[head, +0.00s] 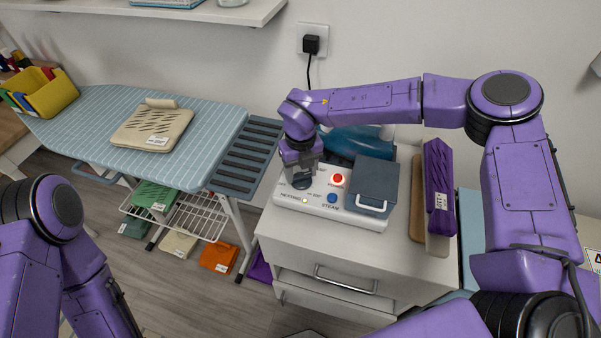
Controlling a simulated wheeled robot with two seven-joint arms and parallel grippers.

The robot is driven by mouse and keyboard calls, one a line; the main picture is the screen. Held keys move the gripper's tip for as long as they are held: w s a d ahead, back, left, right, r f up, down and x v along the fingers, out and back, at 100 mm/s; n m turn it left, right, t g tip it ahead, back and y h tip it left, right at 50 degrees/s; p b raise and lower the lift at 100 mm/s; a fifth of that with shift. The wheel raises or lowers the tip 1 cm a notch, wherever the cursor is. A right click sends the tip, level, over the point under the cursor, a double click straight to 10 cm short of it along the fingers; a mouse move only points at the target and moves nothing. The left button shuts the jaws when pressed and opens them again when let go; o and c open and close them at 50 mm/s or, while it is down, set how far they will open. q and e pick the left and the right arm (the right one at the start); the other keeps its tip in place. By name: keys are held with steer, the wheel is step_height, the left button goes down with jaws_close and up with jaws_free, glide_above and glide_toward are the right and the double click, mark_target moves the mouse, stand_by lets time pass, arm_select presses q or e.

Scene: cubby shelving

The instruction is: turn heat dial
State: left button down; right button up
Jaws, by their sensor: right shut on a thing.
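The steam station (343,212) is a white base with a sloped control panel on top of a white cabinet. The heat dial (302,183) is a dark knob at the left of its panel, mostly covered by my right gripper. A red button (338,180) and a blue button (332,198) sit to the right of it. My right gripper (303,175) points down and is shut on the dial. Its fingertips are small and partly hidden. My left arm is at the lower left, and its gripper is out of view.
A grey-blue box (375,183) with a handle sits on the station's right. A purple packet (438,185) stands beside it. An ironing board (95,112) holding a beige folded item (152,127) is at left, above a wire rack (192,217). A plug (311,44) is in the wall.

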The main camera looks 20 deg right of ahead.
mark_target(303, 173)
steer(key=m+b, duration=0.1)
steer(key=m, duration=0.1)
steer(key=m+b, duration=0.2)
steer(key=m, duration=0.1)
steer(key=shift+w+d+r+m, duration=0.1)
steer(key=shift+w+d+m, duration=0.1)
steer(key=shift+m, duration=0.1)
steer(key=m+b, duration=0.3)
steer(key=m, duration=0.2)
steer(key=shift+s+r, duration=0.1)
steer(key=shift+d, duration=0.1)
steer(key=o, duration=0.8)
steer(key=shift+o, duration=1.3)
steer(key=shift+s, duration=0.1)
step_height(303, 173, up, 10)
steer(key=b, duration=0.1)
steer(key=shift+r, duration=0.2)
